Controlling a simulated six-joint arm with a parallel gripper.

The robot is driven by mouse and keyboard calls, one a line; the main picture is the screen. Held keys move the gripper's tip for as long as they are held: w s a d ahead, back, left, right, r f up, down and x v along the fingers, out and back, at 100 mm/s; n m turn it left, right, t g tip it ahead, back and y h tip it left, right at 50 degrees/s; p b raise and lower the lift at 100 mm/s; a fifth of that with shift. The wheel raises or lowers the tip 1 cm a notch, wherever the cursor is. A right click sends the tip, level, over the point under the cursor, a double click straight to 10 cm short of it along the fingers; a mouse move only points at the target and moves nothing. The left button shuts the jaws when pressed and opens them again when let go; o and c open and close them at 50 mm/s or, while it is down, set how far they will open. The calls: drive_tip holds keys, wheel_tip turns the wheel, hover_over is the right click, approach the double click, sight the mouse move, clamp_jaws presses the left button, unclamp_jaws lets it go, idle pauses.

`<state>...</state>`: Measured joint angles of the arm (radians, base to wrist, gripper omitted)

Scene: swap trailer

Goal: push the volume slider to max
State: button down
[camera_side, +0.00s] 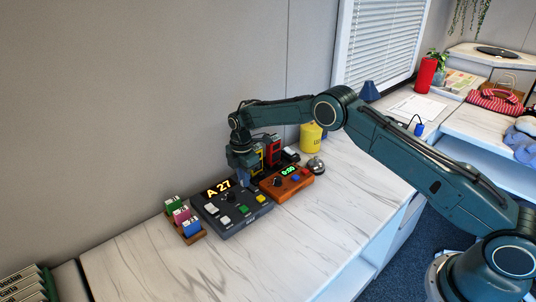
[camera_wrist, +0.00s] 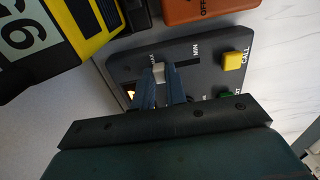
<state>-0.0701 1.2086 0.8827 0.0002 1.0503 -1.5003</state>
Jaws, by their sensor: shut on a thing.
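A dark console (camera_side: 235,219) with an "A 27" display sits on the counter. In the wrist view, the console (camera_wrist: 217,48) shows a slider slot (camera_wrist: 186,63) between MAX and MIN labels. The pale volume slider knob (camera_wrist: 159,70) is at the MAX end of the slot, beside the MAX label. My gripper (camera_wrist: 160,77) is shut on the knob, with a finger on each side. In the side view my gripper (camera_side: 246,184) points down over the console's back right part and hides the slider.
A yellow CALL button (camera_wrist: 233,61) and a green button (camera_wrist: 226,94) are on the console. An orange box (camera_side: 287,183) with a "0:00" display stands to the right. A yellow-and-black device (camera_wrist: 62,37) is close beside the console. The counter in front is clear.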

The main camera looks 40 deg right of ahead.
drive_tip(key=c, duration=1.4)
unclamp_jaws()
wheel_tip(320, 180, up, 14)
